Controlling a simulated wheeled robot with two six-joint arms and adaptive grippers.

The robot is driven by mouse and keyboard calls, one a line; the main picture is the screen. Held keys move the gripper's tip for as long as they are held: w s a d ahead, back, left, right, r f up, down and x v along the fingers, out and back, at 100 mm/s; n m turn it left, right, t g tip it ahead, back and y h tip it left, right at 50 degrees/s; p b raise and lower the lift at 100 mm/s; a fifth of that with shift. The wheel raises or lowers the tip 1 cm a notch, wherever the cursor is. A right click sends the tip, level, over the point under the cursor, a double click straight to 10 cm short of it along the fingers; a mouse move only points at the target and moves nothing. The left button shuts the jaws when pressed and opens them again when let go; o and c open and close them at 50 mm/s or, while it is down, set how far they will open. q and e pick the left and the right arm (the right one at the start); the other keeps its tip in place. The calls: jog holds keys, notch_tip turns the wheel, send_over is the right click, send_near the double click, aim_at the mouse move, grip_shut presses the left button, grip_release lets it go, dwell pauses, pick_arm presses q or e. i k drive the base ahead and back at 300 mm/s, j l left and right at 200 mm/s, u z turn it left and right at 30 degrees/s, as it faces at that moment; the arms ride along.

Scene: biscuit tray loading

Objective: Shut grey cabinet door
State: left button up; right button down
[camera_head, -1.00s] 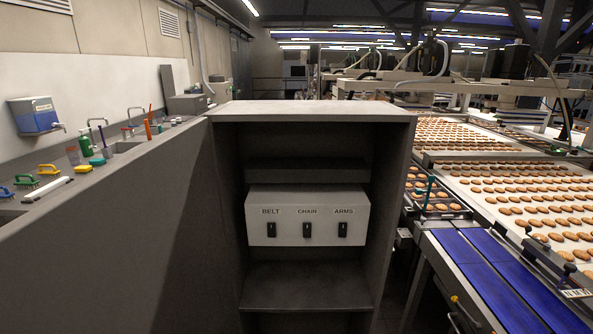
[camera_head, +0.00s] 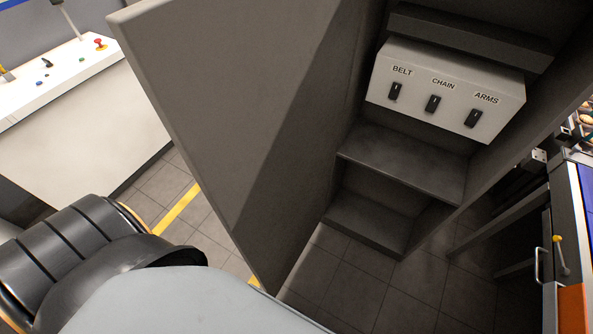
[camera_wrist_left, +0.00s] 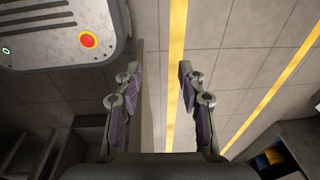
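The grey cabinet (camera_head: 400,165) stands open in the head view, with shelves and a switch box inside. Its grey door (camera_head: 225,110) is swung wide open towards me, left of the opening. My left arm comes in at the bottom left, in front of the door's lower part; its gripper is outside the head view. In the left wrist view my left gripper (camera_wrist_left: 158,85) is open, fingers spread above the floor. A thin strip (camera_wrist_left: 149,95) shows between the fingers, nearer the left one; it may be the door's edge. I cannot tell whether they touch. My right gripper is not in view.
The switch box (camera_head: 445,90) reads BELT, CHAIN and ARMS. A white console (camera_head: 70,120) stands behind the door at the left. Conveyor framing (camera_head: 570,220) is at the right.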

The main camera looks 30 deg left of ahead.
aim_at(251, 95)
jog(key=k+j+z, duration=0.1)
jog(key=j, duration=0.3)
jog(key=k+j+z, duration=0.1)
jog(key=j, duration=0.3)
jog(key=k+j+z, duration=0.15)
jog(key=j, duration=0.25)
jog(key=k+j+z, duration=0.1)
jog(key=j, duration=0.3)
jog(key=k+j+z, duration=0.1)
jog(key=j, duration=0.25)
